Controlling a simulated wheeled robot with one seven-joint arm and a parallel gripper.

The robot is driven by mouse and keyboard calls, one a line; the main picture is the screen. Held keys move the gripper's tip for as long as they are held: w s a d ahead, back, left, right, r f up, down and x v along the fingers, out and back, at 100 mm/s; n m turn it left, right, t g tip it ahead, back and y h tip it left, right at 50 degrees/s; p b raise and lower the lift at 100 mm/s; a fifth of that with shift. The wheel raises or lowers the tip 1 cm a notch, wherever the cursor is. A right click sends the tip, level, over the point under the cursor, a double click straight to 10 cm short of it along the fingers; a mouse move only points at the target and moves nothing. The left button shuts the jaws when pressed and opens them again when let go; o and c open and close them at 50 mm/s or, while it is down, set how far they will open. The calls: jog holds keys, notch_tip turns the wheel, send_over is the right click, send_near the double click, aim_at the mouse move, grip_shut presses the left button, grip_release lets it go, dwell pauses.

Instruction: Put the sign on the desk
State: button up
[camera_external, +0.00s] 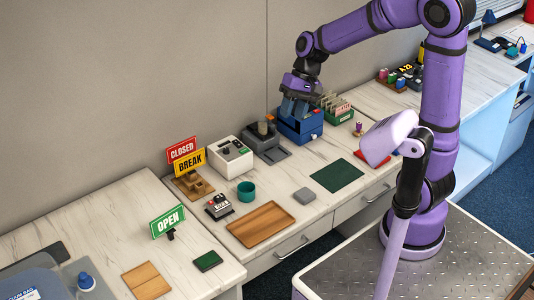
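Three signs show on the left part of the white marbled desk (90,225). A green OPEN sign (167,221) stands upright on a small dark foot. A red CLOSED sign (182,150) and a yellow BREAK sign (190,163) stand close together, BREAK in front of CLOSED, at a brown wooden holder (194,187). My gripper (294,108) points down at a blue box (301,127) by the wall, well to the right of the signs. Its fingertips are small and partly merge with the box, so I cannot see whether they are open or touch anything.
Between signs and gripper stand a white device (231,158), a teal cup (246,191) and a grey machine (266,142). A wooden tray (262,224) and a green mat (338,176) lie in front. Bare desk surrounds the OPEN sign's left side.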

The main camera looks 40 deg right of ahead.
jog(key=w+a+f+m+g+y, duration=0.2)
jog(key=w+a+f+m+y, duration=0.1)
jog(key=w+a+f, duration=0.4)
jog(key=w+a+f+m+g+y, duration=0.2)
jog(key=w+a+f+y, duration=0.15)
jog(key=a+f, duration=0.4)
jog(key=m+t+y, duration=0.3)
jog(key=m+y, duration=0.3)
jog(key=m, duration=0.3)
send_near(177, 220)
jog(key=a, duration=0.4)
jog(key=shift+s+a+f, duration=0.2)
jog(key=shift+s+f, duration=0.1)
jog(key=shift+s, duration=0.1)
jog(key=shift+a+r, duration=0.15)
jog(key=shift+a, duration=2.6)
grip_shut()
